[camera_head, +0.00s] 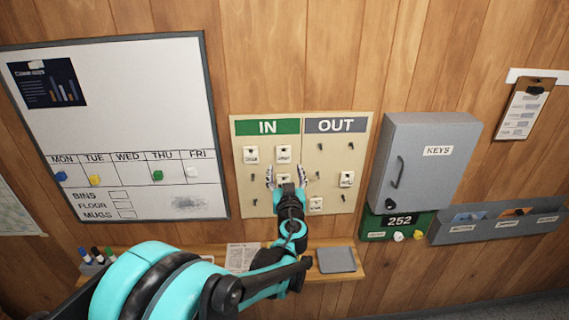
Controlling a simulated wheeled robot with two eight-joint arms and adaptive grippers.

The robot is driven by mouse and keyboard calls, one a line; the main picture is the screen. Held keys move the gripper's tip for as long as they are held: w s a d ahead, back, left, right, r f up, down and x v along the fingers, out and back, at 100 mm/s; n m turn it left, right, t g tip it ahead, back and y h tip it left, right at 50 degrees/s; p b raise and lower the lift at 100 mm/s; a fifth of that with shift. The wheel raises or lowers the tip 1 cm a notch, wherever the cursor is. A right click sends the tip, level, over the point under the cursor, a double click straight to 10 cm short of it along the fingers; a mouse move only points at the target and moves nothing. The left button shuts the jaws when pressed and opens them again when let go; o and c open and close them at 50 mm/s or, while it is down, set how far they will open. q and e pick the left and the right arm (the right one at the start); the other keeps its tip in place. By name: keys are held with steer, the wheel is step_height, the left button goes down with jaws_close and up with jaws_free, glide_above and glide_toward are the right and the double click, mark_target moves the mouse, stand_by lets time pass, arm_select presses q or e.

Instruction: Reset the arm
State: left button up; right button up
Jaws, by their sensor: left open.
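My left arm comes in from the lower left, and my left gripper (286,176) is open in front of the IN/OUT board (331,160). Its two fingers point up and stand on either side of a white tag (283,180) in the IN half. I cannot tell whether they touch the tag or the board. More white tags hang on the board, among them one at the upper left (251,155) and one on the OUT side (347,179). Several bare dark pegs show too. My right gripper is out of view.
A shelf (352,262) below the board carries papers (242,257), a grey tray (336,260) and markers (96,256). A grey key cabinet (425,160) juts out at the right, above a wall file holder (498,222). A whiteboard (120,120) hangs at the left.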

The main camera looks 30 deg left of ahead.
arm_select(q)
steer(key=s+d+f+m+g+h+b, duration=0.1)
steer(key=s+d+f+g+b, duration=0.15)
steer(key=s+f+b, duration=0.5)
steer(key=s+d+f+g+h+b, duration=0.2)
steer(key=s+f+g+b, duration=0.15)
steer(key=s+f, duration=0.55)
steer(key=s+d+f+m+g+h+b, duration=0.1)
steer(key=s+d+f+m+h+b, duration=0.1)
steer(key=s+d+f+h+b, duration=0.1)
steer(key=s+d+f+m+g+h+b, duration=0.1)
steer(key=s+d+f+m+h+b, duration=0.2)
steer(key=f, duration=0.9)
steer(key=s+d+b, duration=0.2)
steer(key=s+d, duration=0.2)
steer(key=d, duration=0.1)
steer(key=shift+s+d+h, duration=0.25)
steer(key=shift+d+h, duration=0.05)
steer(key=shift+d, duration=0.1)
